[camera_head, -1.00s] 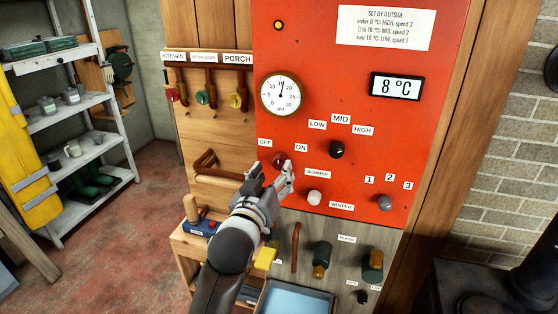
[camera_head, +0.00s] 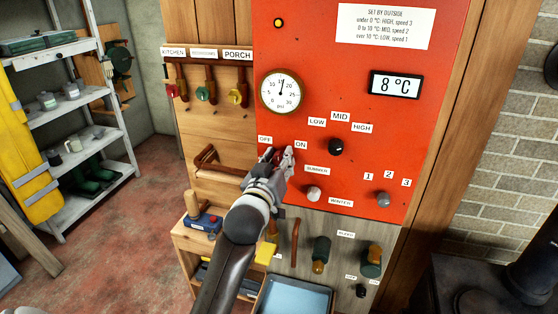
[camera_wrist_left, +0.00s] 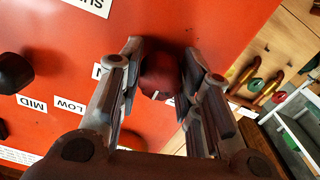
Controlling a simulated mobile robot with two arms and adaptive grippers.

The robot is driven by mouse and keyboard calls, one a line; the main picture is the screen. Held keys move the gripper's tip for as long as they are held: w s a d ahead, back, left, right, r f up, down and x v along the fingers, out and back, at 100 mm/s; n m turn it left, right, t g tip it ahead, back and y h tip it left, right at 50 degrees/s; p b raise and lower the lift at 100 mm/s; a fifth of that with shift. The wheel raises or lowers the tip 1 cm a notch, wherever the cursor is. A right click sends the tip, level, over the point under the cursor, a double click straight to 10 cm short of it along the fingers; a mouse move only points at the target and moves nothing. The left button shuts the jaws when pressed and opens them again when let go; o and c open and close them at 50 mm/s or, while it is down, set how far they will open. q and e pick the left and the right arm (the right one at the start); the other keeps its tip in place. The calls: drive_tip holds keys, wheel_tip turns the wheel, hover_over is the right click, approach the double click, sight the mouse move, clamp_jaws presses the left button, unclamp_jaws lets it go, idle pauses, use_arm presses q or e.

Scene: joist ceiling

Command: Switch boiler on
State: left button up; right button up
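The red boiler panel (camera_head: 330,100) stands ahead, with a small yellow lamp (camera_head: 278,23) near its top left. The OFF/ON knob sits between the OFF label (camera_head: 265,140) and the ON label (camera_head: 301,145); it is mostly hidden in the head view. In the left wrist view the dark red knob (camera_wrist_left: 161,74) shows a white mark at its lower edge. My left gripper (camera_head: 277,158) is at the knob, its open fingers on either side of it, also in the left wrist view (camera_wrist_left: 166,80). Contact cannot be told. My right gripper is not in view.
A gauge (camera_head: 281,92) hangs above. A wooden handle (camera_head: 220,166) is at left; a blue tray (camera_head: 296,298) lies below.

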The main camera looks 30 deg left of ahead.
use_arm(q)
drive_tip(key=shift+c, duration=1.3)
drive_tip(key=m+p, duration=0.2)
drive_tip(key=m, duration=0.1)
drive_tip(key=shift+r+p, duration=0.2)
drive_tip(key=shift+p, duration=0.1)
drive_tip(key=m+p, duration=0.3)
drive_tip(key=m, duration=0.2)
drive_tip(key=shift+m, duration=0.3)
drive_tip(key=m+p, duration=0.2)
drive_tip(key=m, duration=0.3)
drive_tip(key=shift+p, duration=0.35)
drive_tip(key=shift+f+m+p, duration=0.15)
drive_tip(key=shift+m+p, duration=0.55)
drive_tip(key=shift+m, duration=1.4)
